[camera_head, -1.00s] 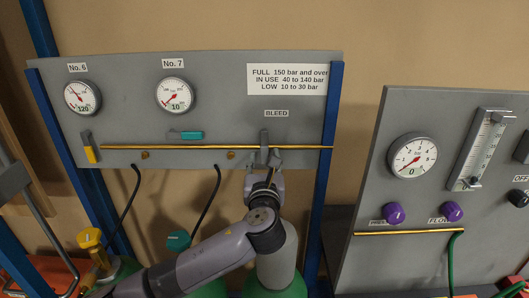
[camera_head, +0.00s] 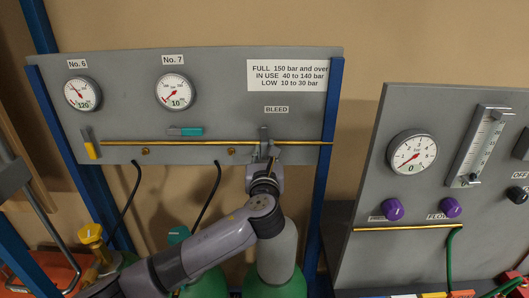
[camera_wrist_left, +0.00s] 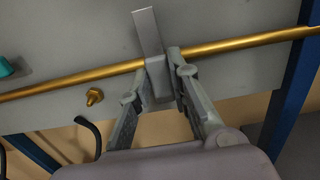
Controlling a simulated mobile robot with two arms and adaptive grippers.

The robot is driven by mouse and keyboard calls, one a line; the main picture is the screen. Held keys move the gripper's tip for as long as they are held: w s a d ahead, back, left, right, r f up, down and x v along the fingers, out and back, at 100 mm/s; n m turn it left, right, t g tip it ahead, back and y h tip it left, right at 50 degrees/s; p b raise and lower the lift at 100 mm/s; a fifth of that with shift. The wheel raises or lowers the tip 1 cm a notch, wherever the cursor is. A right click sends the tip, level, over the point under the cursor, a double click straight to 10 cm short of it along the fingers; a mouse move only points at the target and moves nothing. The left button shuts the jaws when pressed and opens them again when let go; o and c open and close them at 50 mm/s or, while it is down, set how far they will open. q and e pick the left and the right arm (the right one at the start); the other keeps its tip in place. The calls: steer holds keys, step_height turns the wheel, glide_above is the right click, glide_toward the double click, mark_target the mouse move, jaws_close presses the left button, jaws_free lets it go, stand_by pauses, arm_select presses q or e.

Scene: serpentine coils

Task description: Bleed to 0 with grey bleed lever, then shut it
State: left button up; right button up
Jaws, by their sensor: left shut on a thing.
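The grey bleed lever (camera_head: 264,135) stands upright under the BLEED label, across the brass pipe (camera_head: 205,143). It also shows in the left wrist view (camera_wrist_left: 147,32), tilted slightly in the picture. My left gripper (camera_head: 264,160) comes from below and is shut on the lever's lower part, a finger on each side, as the left wrist view (camera_wrist_left: 158,85) shows. Gauge No. 7 (camera_head: 175,91) reads 10, and gauge No. 6 (camera_head: 82,93) reads 120. The right gripper is out of view.
A teal-tipped lever (camera_head: 186,131) lies level and a yellow-tipped lever (camera_head: 90,148) hangs on the same panel. Blue posts (camera_head: 326,160) flank it. A right panel has a gauge (camera_head: 412,156) at 0 and purple knobs (camera_head: 393,209). Cylinders stand below.

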arm_select(q)
jaws_close()
